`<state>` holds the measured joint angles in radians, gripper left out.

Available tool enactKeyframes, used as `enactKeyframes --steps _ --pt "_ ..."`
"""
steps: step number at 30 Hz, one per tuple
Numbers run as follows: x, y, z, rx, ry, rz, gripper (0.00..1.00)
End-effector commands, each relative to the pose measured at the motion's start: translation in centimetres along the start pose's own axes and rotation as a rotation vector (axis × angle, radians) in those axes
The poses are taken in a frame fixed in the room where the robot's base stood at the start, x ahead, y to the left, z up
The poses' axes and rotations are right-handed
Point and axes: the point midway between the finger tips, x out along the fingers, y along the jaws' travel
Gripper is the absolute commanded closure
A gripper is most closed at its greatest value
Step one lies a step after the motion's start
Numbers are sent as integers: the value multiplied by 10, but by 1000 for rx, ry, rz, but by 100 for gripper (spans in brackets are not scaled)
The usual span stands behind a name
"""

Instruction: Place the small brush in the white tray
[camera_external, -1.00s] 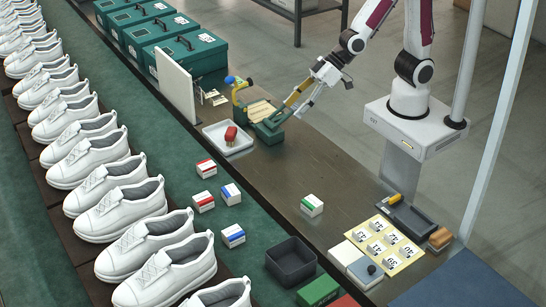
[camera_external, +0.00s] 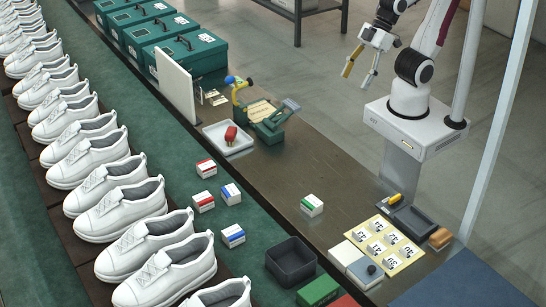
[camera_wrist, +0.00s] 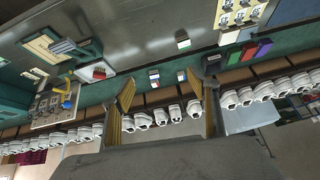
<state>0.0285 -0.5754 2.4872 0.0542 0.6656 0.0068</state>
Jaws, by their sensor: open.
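The small brush (camera_external: 231,134), red-topped with a pale underside, lies in the white tray (camera_external: 212,131) on the bench. Its exact contact with the tray floor is hard to see. The tray also shows at the left of the wrist view (camera_wrist: 88,72), with the red of the brush (camera_wrist: 99,73) in it. My gripper (camera_external: 361,69) is open and empty, high up to the right of the bench, well apart from the tray. Its two spread fingers (camera_wrist: 166,104) show in the wrist view with nothing between them.
A green clamp fixture (camera_external: 268,122) stands right of the tray, and a white upright panel (camera_external: 174,87) behind it. Several small boxes (camera_external: 231,194), a dark bin (camera_external: 290,262) and a numbered yellow card (camera_external: 385,244) lie nearer. White shoes (camera_external: 120,211) line the left.

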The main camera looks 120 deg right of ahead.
Motion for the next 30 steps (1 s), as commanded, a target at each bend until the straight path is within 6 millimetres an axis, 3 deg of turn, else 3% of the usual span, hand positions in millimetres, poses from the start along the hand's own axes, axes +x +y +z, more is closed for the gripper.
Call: enactKeyframes --steps 6,12,30 --pt "-29 1 34 -50 -44 11 40" --pt "-41 4 51 -71 -70 20 40" --pt "-42 4 53 -73 -74 21 40"
